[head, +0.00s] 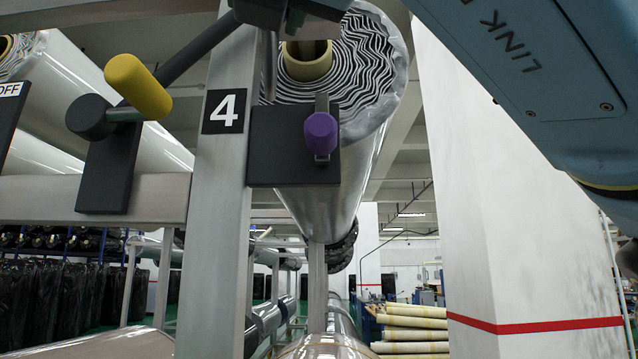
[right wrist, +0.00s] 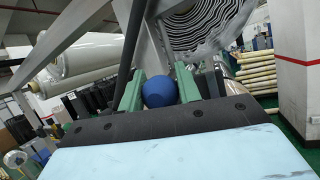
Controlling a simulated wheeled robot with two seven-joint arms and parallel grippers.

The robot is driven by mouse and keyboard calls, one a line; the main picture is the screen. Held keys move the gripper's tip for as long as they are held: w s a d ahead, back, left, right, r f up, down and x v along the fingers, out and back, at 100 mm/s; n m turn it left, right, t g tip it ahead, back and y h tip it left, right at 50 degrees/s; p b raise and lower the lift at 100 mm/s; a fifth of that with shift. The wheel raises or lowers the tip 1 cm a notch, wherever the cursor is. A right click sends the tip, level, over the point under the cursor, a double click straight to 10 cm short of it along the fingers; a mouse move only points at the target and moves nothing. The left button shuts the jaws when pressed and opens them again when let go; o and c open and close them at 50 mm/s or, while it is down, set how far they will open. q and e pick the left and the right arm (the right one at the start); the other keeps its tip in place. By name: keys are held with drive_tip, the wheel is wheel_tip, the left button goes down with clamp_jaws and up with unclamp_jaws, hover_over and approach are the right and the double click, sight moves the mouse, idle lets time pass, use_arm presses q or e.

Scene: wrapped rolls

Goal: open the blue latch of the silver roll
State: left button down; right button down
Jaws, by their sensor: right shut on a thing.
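The silver roll (head: 345,170) lies lengthwise, with its layered end and yellow core facing me in the head view; the layered end also shows in the right wrist view (right wrist: 212,28). The round blue knob of the blue latch (right wrist: 159,92) sits between the two green fingers of my right gripper (right wrist: 160,88), which is shut on it. The blue knob does not show in the head view. My right arm (head: 530,80) crosses the upper right of the head view. My left gripper is not in view.
A purple latch knob (head: 321,134) sits on a dark plate below the roll's core. A yellow latch knob (head: 137,86) is at left. The grey post marked 4 (head: 213,200) stands between them. A white pillar (head: 530,220) stands at right.

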drive_tip(key=shift+d+r, duration=0.2)
drive_tip(key=shift+r, duration=0.1)
idle(0.5)
drive_tip(key=c, duration=1.4)
unclamp_jaws()
drive_tip(key=o, duration=0.4)
drive_tip(key=shift+w+a+f, duration=0.2)
drive_tip(key=shift+w+a, duration=0.05)
drive_tip(key=shift+w, duration=0.05)
drive_tip(key=shift+s, duration=0.1)
drive_tip(key=shift+f, duration=0.1)
